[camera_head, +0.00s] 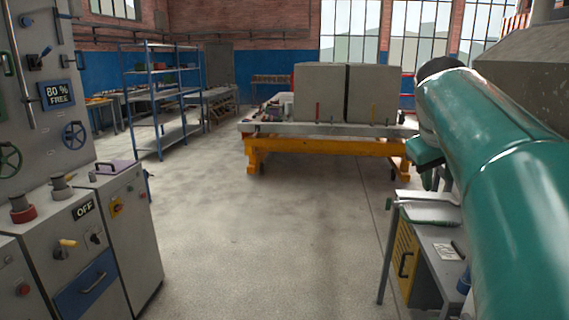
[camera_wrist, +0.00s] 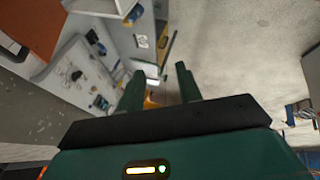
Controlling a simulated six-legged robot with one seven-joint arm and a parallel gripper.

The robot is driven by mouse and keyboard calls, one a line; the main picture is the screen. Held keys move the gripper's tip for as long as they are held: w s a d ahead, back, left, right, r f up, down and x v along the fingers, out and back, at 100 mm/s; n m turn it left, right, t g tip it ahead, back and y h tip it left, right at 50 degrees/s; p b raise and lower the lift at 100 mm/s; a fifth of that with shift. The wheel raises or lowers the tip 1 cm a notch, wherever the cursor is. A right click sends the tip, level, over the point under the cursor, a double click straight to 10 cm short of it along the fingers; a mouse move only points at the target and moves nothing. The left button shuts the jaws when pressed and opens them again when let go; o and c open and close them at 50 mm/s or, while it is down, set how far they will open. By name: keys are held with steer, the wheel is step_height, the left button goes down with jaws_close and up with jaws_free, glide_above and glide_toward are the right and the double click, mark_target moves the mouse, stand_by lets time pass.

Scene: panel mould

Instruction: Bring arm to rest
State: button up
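My arm (camera_head: 500,150) is green and reaches in from the right side of the head view, bent at an elbow near the top. My gripper (camera_wrist: 160,80) shows in the wrist view with its two dark green fingers apart and only floor and bench edge seen between them. It is open and empty. In the head view the gripper's fingers are not clearly seen, being mostly hidden by the arm. No object is held.
A grey control cabinet (camera_head: 75,240) with knobs stands close on the left. A desk (camera_head: 440,235) stands at right under my arm. Behind are a blue shelf rack (camera_head: 165,92) and a yellow-framed table (camera_head: 320,146) bearing grey blocks (camera_head: 333,93). The middle floor (camera_head: 250,230) is clear.

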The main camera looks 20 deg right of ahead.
steer(key=s+a+f+n+t+y, duration=0.1)
steer(key=a+f, duration=0.3)
steer(key=a, duration=0.5)
steer(key=s+a+f+n+t+y, duration=0.1)
steer(key=a+f+y, duration=0.1)
steer(key=a+f, duration=0.45)
steer(key=s+a+f+y, duration=0.1)
steer(key=s+a+f, duration=0.3)
steer(key=a+f, duration=0.2)
steer(key=s+a+f+y, duration=0.1)
steer(key=s+a+f, duration=0.3)
steer(key=a, duration=0.6)
step_height(320, 180, down, 2)
steer(key=shift+f+t, duration=0.1)
steer(key=shift+t, duration=0.2)
